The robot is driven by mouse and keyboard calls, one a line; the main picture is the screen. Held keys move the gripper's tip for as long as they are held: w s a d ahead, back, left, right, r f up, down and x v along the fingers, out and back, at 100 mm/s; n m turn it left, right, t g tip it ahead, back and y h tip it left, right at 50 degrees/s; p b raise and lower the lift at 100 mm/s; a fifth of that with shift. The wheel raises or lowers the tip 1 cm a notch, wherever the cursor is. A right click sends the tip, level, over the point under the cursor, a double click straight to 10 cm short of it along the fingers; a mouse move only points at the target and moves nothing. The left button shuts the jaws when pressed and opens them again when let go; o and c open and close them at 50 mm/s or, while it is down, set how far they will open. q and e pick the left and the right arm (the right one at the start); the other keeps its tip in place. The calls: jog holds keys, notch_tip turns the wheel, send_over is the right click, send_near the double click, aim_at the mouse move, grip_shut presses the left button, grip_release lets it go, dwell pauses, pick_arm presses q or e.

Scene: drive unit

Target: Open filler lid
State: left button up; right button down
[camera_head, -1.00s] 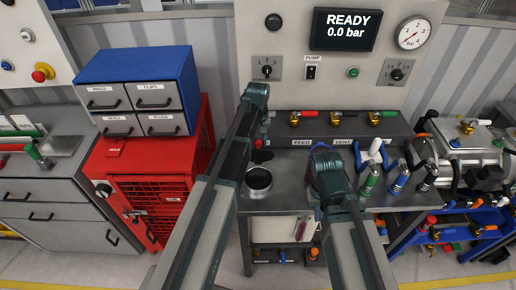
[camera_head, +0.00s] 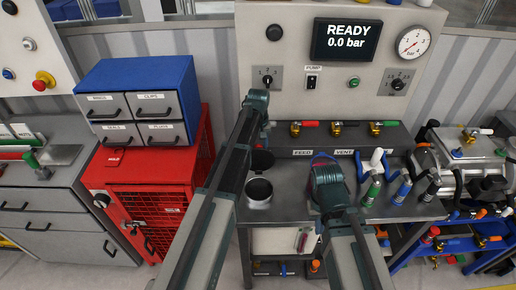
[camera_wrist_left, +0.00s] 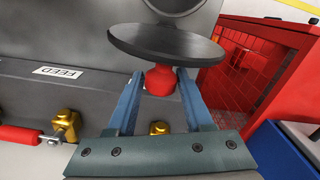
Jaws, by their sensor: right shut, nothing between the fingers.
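The filler (camera_head: 258,194) is a short metal cup on the bench with its dark mouth uncovered. In the left wrist view the lid (camera_wrist_left: 165,44) has a red knob (camera_wrist_left: 160,80) between my blue fingers. My left gripper (camera_wrist_left: 161,82) appears shut on this knob; the fingers lie close along both sides. In the head view, my left arm partly hides the lid and knob. My right gripper (camera_head: 324,160) is shut and empty above the bench, right of the filler.
Behind the filler is a valve panel (camera_head: 335,138) with FEED and VENT labels and several colored handles. A red cage cabinet (camera_head: 150,195) with a blue drawer box (camera_head: 140,85) stands left.

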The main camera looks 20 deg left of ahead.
pick_arm(q)
jog(key=shift+o, duration=1.3)
jog(key=shift+f, duration=0.1)
notch_tip(320, 180, up, 14)
jog(key=p, duration=1.4)
